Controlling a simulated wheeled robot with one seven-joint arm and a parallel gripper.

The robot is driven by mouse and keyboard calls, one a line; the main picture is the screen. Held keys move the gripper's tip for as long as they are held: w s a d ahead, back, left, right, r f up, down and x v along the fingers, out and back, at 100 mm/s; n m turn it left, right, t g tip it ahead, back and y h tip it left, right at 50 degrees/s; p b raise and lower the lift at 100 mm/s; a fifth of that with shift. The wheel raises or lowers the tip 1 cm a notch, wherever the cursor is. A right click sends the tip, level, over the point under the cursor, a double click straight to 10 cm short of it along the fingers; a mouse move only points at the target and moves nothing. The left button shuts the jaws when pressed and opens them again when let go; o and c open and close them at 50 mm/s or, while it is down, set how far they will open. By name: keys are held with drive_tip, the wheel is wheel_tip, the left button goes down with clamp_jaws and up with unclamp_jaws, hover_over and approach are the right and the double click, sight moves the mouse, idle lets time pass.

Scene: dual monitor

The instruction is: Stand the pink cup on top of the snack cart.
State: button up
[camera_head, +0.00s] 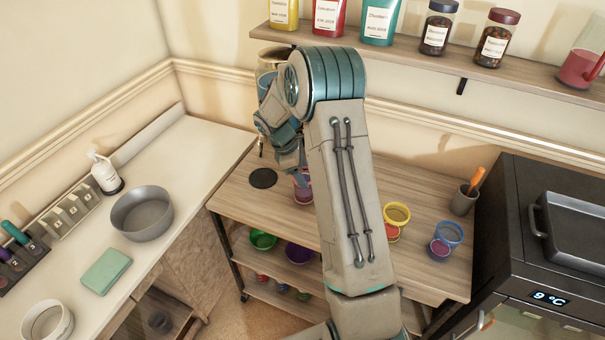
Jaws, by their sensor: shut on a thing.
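The pink cup (303,194) shows beside my arm, over the back left part of the snack cart's wooden top (246,205). It looks about upright; my gripper and arm link hide part of it. My gripper (301,177) points down and is shut on the cup, at its upper part. I cannot tell whether the cup's base touches the cart top. A flat black disc (262,178) lies on the cart top left of the cup.
A yellow-rimmed cup (397,212), a blue-rimmed cup (448,233) and a holder with an orange-handled tool (463,201) stand on the cart's right part. A black appliance (520,215) borders it on the right, a counter (190,150) on the left. A jar shelf (415,50) hangs above.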

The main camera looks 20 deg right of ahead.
drive_tip(key=shift+f, duration=0.85)
drive_tip(key=o, duration=1.6)
drive_tip(key=shift+o, duration=0.2)
